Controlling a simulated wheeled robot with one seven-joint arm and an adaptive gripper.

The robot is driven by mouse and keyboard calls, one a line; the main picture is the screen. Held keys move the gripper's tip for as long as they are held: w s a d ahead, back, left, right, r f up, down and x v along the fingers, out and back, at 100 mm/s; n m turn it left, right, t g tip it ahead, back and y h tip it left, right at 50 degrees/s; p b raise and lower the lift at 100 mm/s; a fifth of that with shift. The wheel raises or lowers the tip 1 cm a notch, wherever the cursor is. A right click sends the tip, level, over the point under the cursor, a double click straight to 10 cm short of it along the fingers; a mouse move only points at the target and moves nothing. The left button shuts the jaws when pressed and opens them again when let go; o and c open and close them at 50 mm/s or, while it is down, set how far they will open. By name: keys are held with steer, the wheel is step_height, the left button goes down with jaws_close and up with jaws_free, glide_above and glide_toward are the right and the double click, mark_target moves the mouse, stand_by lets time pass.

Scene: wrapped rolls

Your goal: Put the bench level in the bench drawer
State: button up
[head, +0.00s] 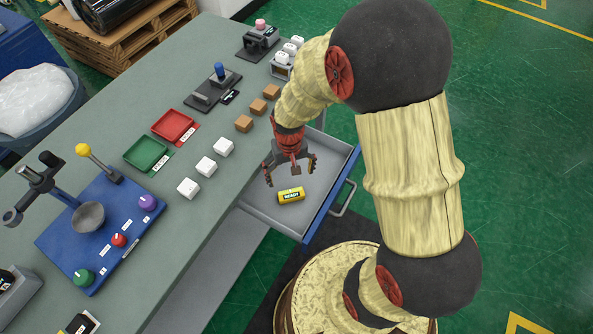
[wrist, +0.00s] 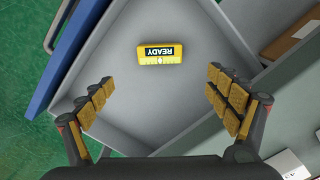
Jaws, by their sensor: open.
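The bench level, a small yellow block with a dark label reading READY (head: 291,195), lies on the floor of the open bench drawer (head: 262,207). In the wrist view the level (wrist: 161,54) lies in the grey drawer (wrist: 190,22), clear of its walls. My gripper (head: 289,183) is over the drawer, just above and behind the level in the head view. In the wrist view its two fingers (wrist: 160,95) are wide apart with nothing between them, and the level is beyond the fingertips.
The drawer's blue front (head: 328,200) and handle (head: 343,198) stick out over the green floor. On the bench (head: 215,125) are white cubes (head: 206,167), brown cubes (head: 257,106), a green tray (head: 147,153), a red tray (head: 174,126) and a blue control board (head: 75,250).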

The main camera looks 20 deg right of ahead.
steer(key=s+r+n+t, duration=0.1)
steer(key=s+r+t, duration=0.25)
steer(key=r, duration=1.65)
steer(key=s+r+t, duration=0.2)
steer(key=s+r, duration=0.8)
steer(key=s, duration=0.1)
steer(key=shift+d+r+n, duration=0.15)
steer(key=shift+r+n, duration=0.2)
steer(key=shift+n, duration=0.05)
